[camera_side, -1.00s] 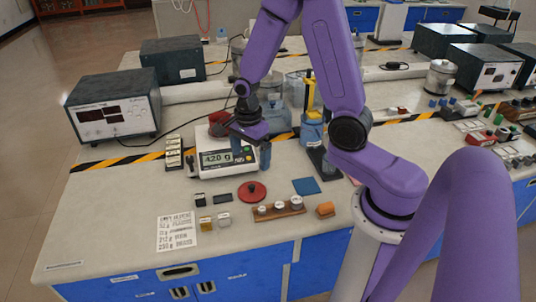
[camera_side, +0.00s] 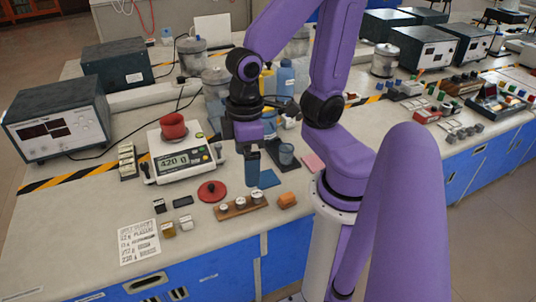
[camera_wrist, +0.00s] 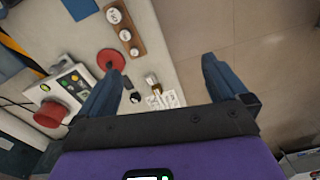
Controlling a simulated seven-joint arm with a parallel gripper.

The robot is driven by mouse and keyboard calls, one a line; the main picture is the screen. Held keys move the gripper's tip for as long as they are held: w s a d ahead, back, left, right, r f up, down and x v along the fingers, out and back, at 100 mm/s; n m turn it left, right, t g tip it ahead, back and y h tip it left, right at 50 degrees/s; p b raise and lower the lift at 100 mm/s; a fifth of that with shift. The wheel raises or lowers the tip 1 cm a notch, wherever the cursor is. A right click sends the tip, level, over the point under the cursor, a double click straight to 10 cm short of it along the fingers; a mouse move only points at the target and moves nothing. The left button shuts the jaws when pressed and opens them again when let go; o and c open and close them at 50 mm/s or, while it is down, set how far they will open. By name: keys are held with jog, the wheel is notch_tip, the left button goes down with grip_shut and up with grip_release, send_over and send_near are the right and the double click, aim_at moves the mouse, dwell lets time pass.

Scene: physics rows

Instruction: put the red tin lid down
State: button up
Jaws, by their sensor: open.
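The red tin lid (camera_side: 211,191) lies flat on the pale bench, knob up, in front of the scale; it also shows in the wrist view (camera_wrist: 110,60), beside the left fingertip. My gripper (camera_side: 252,178) is above the bench, to the right of the lid in the side view and apart from it. The wrist view shows its two blue fingers (camera_wrist: 163,67) spread wide with nothing between them. A red tin (camera_side: 173,126) stands on the scale's pan, and it also shows in the wrist view (camera_wrist: 50,114).
The scale (camera_side: 185,163) reads 420 g. A wooden block with white-topped weights (camera_side: 240,206), an orange block (camera_side: 287,201) and a blue pad (camera_side: 268,179) lie near the lid. A printed sheet (camera_side: 138,242) and small blocks lie front left. Bottles and jars stand behind my gripper.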

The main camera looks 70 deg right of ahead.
jog(key=s+n, duration=0.1)
jog(key=n, duration=0.1)
jog(key=s+r+n, duration=0.1)
jog(key=s, duration=0.1)
jog(key=s+n, duration=0.1)
jog(key=n, duration=0.1)
jog(key=shift+s+d+r+n, duration=0.25)
jog(key=shift+s+n, duration=0.05)
